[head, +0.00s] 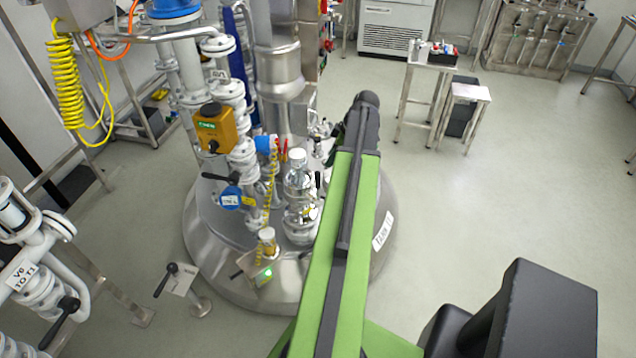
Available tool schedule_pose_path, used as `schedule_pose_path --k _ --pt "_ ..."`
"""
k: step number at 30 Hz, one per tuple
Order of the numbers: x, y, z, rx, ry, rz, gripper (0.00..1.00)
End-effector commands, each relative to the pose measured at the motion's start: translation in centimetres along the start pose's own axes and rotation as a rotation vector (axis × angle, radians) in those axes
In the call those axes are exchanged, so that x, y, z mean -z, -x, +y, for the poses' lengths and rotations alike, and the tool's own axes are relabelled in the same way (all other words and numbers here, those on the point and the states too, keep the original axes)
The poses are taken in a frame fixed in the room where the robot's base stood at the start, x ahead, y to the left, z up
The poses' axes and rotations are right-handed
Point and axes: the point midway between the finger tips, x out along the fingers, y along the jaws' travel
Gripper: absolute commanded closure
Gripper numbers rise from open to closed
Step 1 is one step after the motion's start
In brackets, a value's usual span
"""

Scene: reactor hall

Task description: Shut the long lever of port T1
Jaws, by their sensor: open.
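A steel tank (210,240) stands at the centre, with a label (384,231) on its right side that seems to read as a tank name. Its lid carries several valves and fittings. A black lever (218,178) sticks out left of the white pipe column. A red handle (284,150) stands near the middle of the lid. A steel port fitting (300,200) stands just left of my green arm. I cannot tell which fitting is port T1 or which lever is its long one. My arm reaches over the tank's right side and hides part of the lid. My gripper is not visible.
An orange box (214,128) sits on the piping. A black-handled post (182,280) stands left of the tank. White piping (40,255) with a lever fills the lower left. Small steel tables (430,68) stand at the back right. The floor at right is clear.

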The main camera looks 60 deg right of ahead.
Motion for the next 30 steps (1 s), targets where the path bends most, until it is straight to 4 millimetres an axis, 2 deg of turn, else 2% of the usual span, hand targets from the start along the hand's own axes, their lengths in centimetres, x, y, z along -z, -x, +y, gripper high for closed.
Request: schedule_pose_path --k 1,16,20,28,30 --pt "-0.4 -2.1 0.0 0.001 0.001 0.000 0.59" --pt "-0.3 -12.8 0.0 0.000 0.002 0.000 0.59" --pt "-0.1 -14.0 0.0 0.000 0.000 0.000 0.59" --pt "0.1 -13.9 0.0 0.000 0.000 0.000 0.59" --pt "0.1 -13.9 0.0 0.000 0.000 0.000 0.67"
